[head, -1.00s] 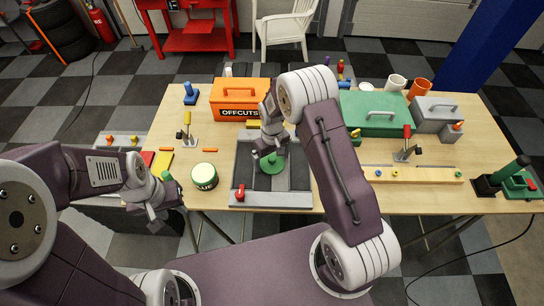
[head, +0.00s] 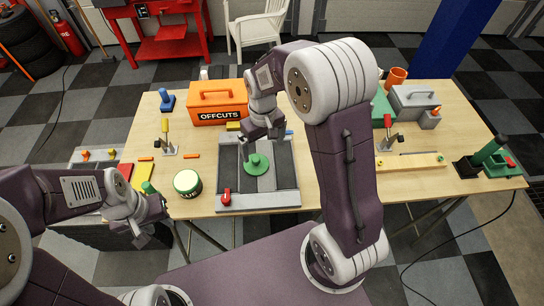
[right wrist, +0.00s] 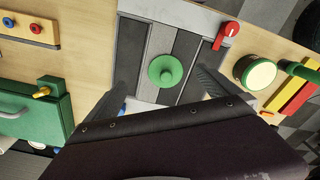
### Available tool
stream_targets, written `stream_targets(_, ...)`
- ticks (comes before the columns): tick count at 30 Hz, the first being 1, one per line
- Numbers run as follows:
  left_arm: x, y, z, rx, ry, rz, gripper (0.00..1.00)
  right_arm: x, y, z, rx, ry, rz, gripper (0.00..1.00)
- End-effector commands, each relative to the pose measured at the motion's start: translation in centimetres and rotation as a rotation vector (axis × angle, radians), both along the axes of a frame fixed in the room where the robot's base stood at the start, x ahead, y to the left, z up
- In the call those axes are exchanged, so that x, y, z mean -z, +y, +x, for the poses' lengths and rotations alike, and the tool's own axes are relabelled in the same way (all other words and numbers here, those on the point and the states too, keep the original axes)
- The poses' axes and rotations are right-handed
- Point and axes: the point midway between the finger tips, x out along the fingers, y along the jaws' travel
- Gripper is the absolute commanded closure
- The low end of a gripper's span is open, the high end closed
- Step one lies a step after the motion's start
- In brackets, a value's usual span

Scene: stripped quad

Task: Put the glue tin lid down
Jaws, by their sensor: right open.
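The glue tin lid, a green disc with a round knob (head: 257,165), lies knob up on the grey slatted board (head: 288,198). It also shows in the right wrist view (right wrist: 165,71). My right gripper (head: 264,134) is open and empty above and behind the lid, apart from it. Its fingers (right wrist: 165,82) show on either side of the lid in the right wrist view. The glue tin (head: 187,183) stands left of the board, its pale top uncovered. My left gripper (head: 150,212) is at the table's front left, near a green handle (head: 148,188); whether it holds this is unclear.
The orange OFFCUTS box (head: 217,102) stands behind the board. A red-handled clamp (head: 226,196) sits at the board's front left corner. Yellow (head: 141,177) and red pieces lie left of the tin. My right arm hides part of the green case (right wrist: 28,118).

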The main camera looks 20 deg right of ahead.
Motion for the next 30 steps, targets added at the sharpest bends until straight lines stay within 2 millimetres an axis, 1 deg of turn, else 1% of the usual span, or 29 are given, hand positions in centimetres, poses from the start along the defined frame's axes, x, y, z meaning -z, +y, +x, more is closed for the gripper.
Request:
stream_targets(1, 0.0, 0.0, 0.0, 0.0, 0.0, 0.0, 0.64, -0.3, -0.8, -2.5, 0.044, -0.013, 0.004, 0.0)
stream_targets(2, 0.0, 0.0, 0.0, 0.0, 0.0, 0.0, 0.64, -0.3, -1.1, -4.0, 0.073, -0.023, 0.007, 0.0)
stream_targets(3, 0.0, 0.0, 0.0, 0.0, 0.0, 0.0, 0.64, -0.2, -1.6, -6.0, 0.108, -0.034, 0.01, 0.0)
stream_targets(6, 0.0, 0.0, 0.0, 0.0, 0.0, 0.0, 0.64, 0.2, -2.3, -10.1, 0.179, -0.056, 0.016, 0.0)
stream_targets(9, 0.0, 0.0, 0.0, 0.0, 0.0, 0.0, 0.64, 0.6, -2.7, -12.5, 0.222, -0.069, 0.019, 0.0)
stream_targets(12, 0.0, 0.0, 0.0, 0.0, 0.0, 0.0, 0.64, 0.8, -2.8, -13.3, 0.235, -0.073, 0.02, 0.0)
stream_targets(18, 0.1, 0.0, 0.0, 0.0, 0.0, 0.0, 0.64, 0.9, -2.8, -13.3, 0.234, -0.071, 0.021, 0.0)
stream_targets(20, 1.0, 0.0, 0.0, 0.0, 0.0, 0.0, 0.64, 1.9, -2.8, -13.3, 0.233, -0.071, 0.021, 0.0)
stream_targets(21, 2.1, 0.0, 0.0, 0.0, 0.0, 0.0, 0.64, 2.9, -2.8, -13.3, 0.233, -0.07, 0.021, 0.0)
stream_targets(23, 3.5, 0.0, 0.0, 0.0, 0.0, 0.0, 0.64, 4.3, -2.8, -13.3, 0.233, -0.07, 0.021, 0.0)
stream_targets(24, 3.7, 0.0, 0.0, 0.0, 0.001, 0.0, 0.64, 4.5, -2.8, -13.3, 0.233, -0.07, 0.021, 0.0)
stream_targets(27, 2.9, 0.0, 0.0, 0.0, 0.0, 0.0, 0.64, 3.7, -2.8, -13.3, 0.233, -0.07, 0.021, 0.0)
stream_targets(30, 2.9, 0.0, 0.0, 0.0, 0.0, 0.0, 0.64, 3.7, -2.8, -13.3, 0.233, -0.07, 0.021, 0.0)
